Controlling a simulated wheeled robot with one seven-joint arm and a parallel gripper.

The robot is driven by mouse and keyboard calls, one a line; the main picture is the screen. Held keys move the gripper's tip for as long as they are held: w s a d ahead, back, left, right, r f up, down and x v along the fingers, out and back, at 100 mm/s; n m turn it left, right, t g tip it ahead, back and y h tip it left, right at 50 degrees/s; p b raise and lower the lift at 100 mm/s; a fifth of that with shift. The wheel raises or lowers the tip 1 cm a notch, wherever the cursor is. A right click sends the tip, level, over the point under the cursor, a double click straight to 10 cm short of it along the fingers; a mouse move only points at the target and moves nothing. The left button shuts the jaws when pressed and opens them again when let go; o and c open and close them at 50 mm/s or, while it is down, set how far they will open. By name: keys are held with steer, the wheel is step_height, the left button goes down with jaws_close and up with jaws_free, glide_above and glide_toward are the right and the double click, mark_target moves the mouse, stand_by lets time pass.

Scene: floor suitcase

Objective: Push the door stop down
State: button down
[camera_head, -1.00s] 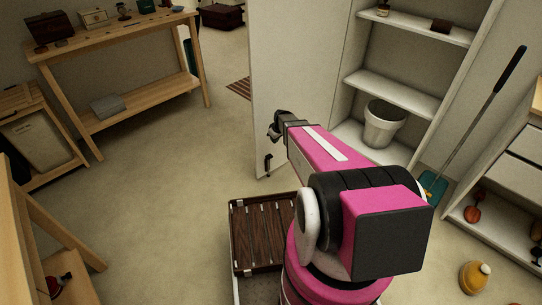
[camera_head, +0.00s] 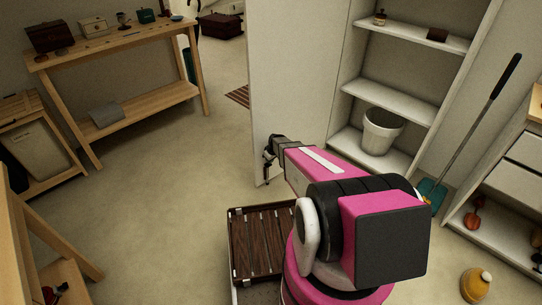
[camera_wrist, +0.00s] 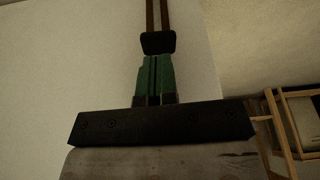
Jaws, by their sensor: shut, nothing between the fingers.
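The door stop is a small dark fitting low on the free edge of the white cabinet door (camera_head: 292,85). In the head view, the door stop (camera_head: 266,175) is tiny and hard to tell from my gripper (camera_head: 267,158), which is directly above it. In the wrist view, the door stop (camera_wrist: 158,43) shows as a dark pad with two brownish rods running away from it. My gripper's green fingers (camera_wrist: 154,62) are shut and empty, their tips at the pad. I cannot tell whether they touch. The door (camera_wrist: 80,60) also fills the left of the wrist view.
The cabinet shelves (camera_head: 390,95) and a white bucket (camera_head: 382,132) are right of the door. A wooden workbench (camera_head: 130,45) stands at the left. The floor between is clear.

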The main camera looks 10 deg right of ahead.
steer(key=shift+f, duration=1.2)
steer(key=shift+f, duration=1.85)
steer(key=w+a+v, duration=0.1)
steer(key=v, duration=1.3)
steer(key=shift+r, duration=0.35)
steer(key=shift+d, duration=0.1)
steer(key=s+r+m+g+h, duration=0.2)
steer(key=s+r+m, duration=0.5)
steer(key=s+r, duration=1.5)
steer(key=s, duration=0.2)
steer(key=shift+s+a+r+g, duration=0.2)
steer(key=shift+s+g, duration=0.05)
steer(key=shift+g, duration=0.15)
